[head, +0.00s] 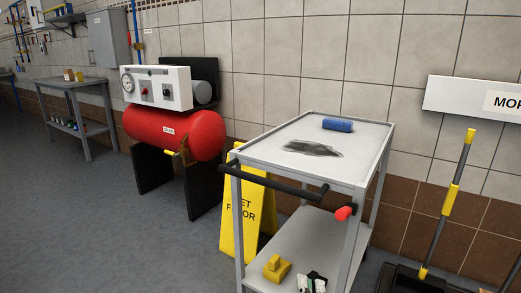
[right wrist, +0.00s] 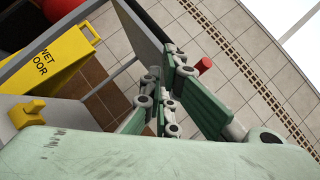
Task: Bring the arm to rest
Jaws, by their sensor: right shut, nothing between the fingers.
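My right gripper (head: 312,282) shows only as small dark and pale green tips at the bottom edge of the head view, in front of the cart's lower shelf. In the right wrist view its green fingers (right wrist: 160,104) are shut, with nothing held. The grey metal cart (head: 262,150) stands close by, and its red knob (head: 345,213) sits at the front right corner. In the right wrist view the knob (right wrist: 203,65) appears just beyond the fingers, apart from them. Most of my right arm is out of the head view. My left gripper is not in view.
A blue cylinder (head: 338,125) and a dark stain lie on the cart's top. A yellow object (head: 277,268) sits on the lower shelf. A yellow wet-floor sign (head: 238,215) and a red compressor (head: 175,130) stand behind. Mops stand at right; floor at left is clear.

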